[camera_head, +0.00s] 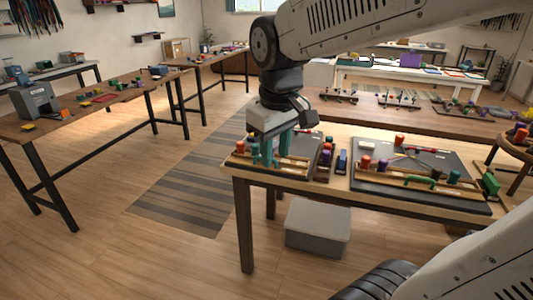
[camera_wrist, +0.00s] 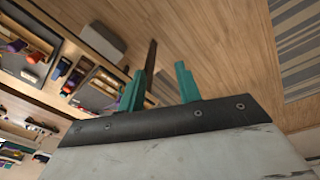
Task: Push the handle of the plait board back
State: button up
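My gripper (camera_head: 270,148) has teal fingers and points down over the left plait board at the table's left end. In the wrist view my gripper (camera_wrist: 160,88) shows its two fingers apart, with nothing visible between them. The left plait board (camera_head: 303,150) is dark with a wooden front rail; my fingers cover part of the rail, so I cannot tell a handle there or any contact. The right plait board (camera_head: 440,160) is dark with a wooden rail; a green arched handle (camera_head: 420,182) stands at its front. Red and purple spools stand near both rails.
A small dark-blue block (camera_head: 342,161) stands between the boards. A green block (camera_head: 490,184) is at the table's right end. A grey lidded bin (camera_head: 318,228) sits on the floor under the table. Other workbenches stand left and behind. Open floor lies left of the table.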

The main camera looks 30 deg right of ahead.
jog(key=w+d+f+n, duration=0.1)
jog(key=w+d+f, duration=0.15)
jog(key=w, duration=0.45)
jog(key=w+d+f+n, duration=0.15)
jog(key=w+d, duration=0.25)
jog(key=w, duration=0.4)
jog(key=w+d+f+n, duration=0.1)
jog(key=w+d+f, duration=0.2)
jog(key=w, duration=0.4)
jog(key=w+d+f, duration=0.3)
jog(key=f, duration=0.2)
jog(key=w+d+f+n, duration=0.1)
jog(key=w+d+f, duration=0.2)
jog(key=f, duration=0.3)
jog(key=w+d+f+n+h, duration=0.1)
jog(key=w+d+f, duration=0.2)
jog(key=f, duration=0.3)
jog(key=shift+w, duration=0.8)
jog(key=shift+a, duration=0.1)
